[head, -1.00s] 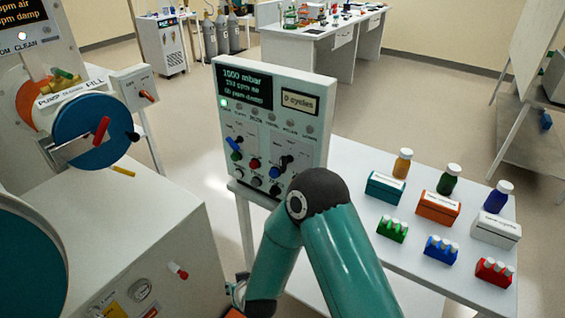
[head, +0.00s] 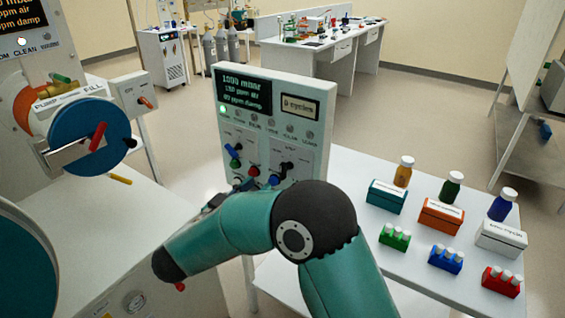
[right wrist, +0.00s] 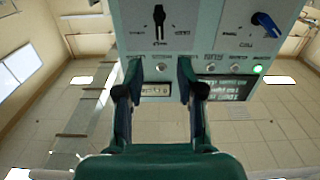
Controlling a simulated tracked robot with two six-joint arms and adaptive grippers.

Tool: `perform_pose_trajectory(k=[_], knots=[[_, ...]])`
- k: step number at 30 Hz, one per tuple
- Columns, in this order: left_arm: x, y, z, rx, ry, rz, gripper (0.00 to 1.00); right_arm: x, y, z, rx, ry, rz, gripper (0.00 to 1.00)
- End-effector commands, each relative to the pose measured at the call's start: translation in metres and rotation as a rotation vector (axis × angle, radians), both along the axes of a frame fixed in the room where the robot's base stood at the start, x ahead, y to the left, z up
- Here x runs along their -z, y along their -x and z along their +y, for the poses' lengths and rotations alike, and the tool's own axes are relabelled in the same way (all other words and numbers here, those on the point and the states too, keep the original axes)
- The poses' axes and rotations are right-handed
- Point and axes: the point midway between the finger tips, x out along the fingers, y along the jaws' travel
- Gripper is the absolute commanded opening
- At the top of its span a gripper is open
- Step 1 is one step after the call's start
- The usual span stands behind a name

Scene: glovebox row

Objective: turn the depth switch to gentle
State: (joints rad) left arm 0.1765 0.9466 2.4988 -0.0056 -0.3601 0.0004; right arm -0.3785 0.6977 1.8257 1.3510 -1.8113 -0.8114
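The white control panel (head: 320,150) stands upright on the table and carries two lever switches. The right one has a black lever (head: 287,168); the left one has a blue lever (head: 235,162). Their labels are too small to read, so I cannot tell which is the depth switch. In the right wrist view, which is upside down, the black lever (right wrist: 158,18) points straight up or down its plate and the blue lever (right wrist: 265,22) is tilted. My right gripper (right wrist: 160,72) is open and empty in front of the panel, its fingers apart around the cycles display in that view. My left gripper is not in view.
Red (head: 253,171) and blue (head: 274,180) buttons sit low on the panel. Bottles, boxes and vial racks stand on the white table (head: 350,160) at right. A glovebox with a blue disc (head: 75,130) is at left. My right arm hides the panel's bottom.

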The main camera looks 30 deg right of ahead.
Motion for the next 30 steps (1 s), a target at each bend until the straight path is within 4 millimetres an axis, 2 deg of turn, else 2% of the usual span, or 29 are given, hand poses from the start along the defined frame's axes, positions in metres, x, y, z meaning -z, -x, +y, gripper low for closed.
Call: perform_pose_trajectory(k=[1, 6, 15, 21, 29, 30], knots=[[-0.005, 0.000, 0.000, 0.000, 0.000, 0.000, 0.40, -0.002, -0.004, -0.012, 0.006, 0.000, 0.001, 0.38], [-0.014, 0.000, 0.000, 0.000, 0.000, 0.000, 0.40, -0.002, -0.018, -0.047, 0.004, 0.000, 0.001, 0.38], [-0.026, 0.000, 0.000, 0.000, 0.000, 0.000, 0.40, -0.001, -0.038, -0.093, 0.002, 0.000, 0.000, 0.38], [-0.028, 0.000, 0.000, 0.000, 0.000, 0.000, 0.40, 0.000, -0.043, -0.104, 0.000, 0.000, 0.001, 0.38], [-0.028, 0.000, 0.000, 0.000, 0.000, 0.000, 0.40, 0.000, -0.043, -0.105, 0.000, 0.000, 0.000, 0.38], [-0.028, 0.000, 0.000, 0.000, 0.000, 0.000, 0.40, 0.000, -0.043, -0.105, 0.000, 0.000, 0.000, 0.34]])
